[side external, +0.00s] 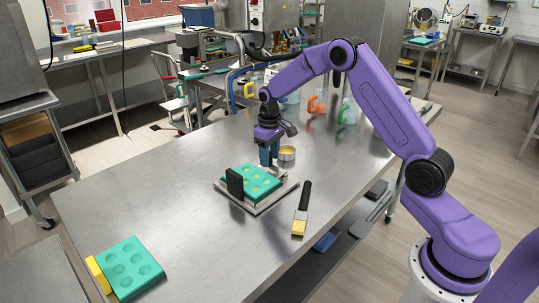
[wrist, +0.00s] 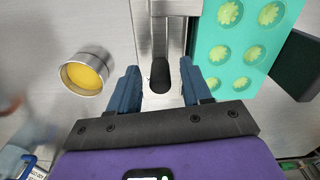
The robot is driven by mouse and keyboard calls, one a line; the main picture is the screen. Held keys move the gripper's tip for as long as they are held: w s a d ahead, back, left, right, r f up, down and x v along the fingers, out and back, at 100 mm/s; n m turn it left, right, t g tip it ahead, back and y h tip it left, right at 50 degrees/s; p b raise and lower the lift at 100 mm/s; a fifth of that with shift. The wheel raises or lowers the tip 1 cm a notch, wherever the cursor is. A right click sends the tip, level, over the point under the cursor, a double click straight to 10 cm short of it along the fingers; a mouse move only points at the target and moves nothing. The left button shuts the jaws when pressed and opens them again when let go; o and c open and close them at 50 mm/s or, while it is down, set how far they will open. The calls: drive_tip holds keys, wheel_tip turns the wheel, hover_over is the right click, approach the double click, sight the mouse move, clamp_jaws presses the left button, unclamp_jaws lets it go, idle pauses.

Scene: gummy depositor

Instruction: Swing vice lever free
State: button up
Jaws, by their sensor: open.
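The vice (side external: 258,207) is a flat metal fixture on the steel table. It holds a teal mould (side external: 262,182), with a black block (side external: 234,182) standing at its side. In the wrist view the teal mould (wrist: 232,45) has round cavities with yellow-green shapes. The vice lever, a dark rounded grip (wrist: 160,75) by a metal bar, lies between my gripper's blue fingers. My gripper (side external: 268,160) points down at the back edge of the vice. In the wrist view my gripper (wrist: 160,88) is open, with gaps visible between the fingers and the lever. The lever is hidden in the side view.
A metal cup of yellow stuff (side external: 287,153) stands just beside my gripper, left of it in the wrist view (wrist: 85,75). A black-handled brush (side external: 300,222) lies right of the vice. Another teal mould (side external: 130,267) sits front left. The table's left middle is clear.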

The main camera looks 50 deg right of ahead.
clamp_jaws()
drive_tip(key=shift+d, duration=0.15)
drive_tip(key=d+m, duration=0.1)
drive_tip(key=m, duration=0.2)
drive_tip(key=shift+s+d, duration=0.1)
drive_tip(key=shift+d, duration=0.05)
drive_tip(key=d+m, duration=0.1)
drive_tip(key=m, duration=0.2)
drive_tip(key=shift+s+d+m, duration=0.3)
drive_tip(key=shift+s+d, duration=0.05)
drive_tip(key=shift+d, duration=0.05)
drive_tip(key=m, duration=0.1)
drive_tip(key=s+d+m, duration=0.1)
drive_tip(key=m, duration=0.1)
drive_tip(key=shift+s+d, duration=0.1)
drive_tip(key=shift+d, duration=0.05)
drive_tip(key=shift+s+d+m, duration=0.2)
drive_tip(key=shift+s+m, duration=0.05)
drive_tip(key=shift+m, duration=0.35)
drive_tip(key=shift+s+d+m, duration=0.15)
drive_tip(key=shift+s+m, duration=0.05)
drive_tip(key=shift+m, duration=0.4)
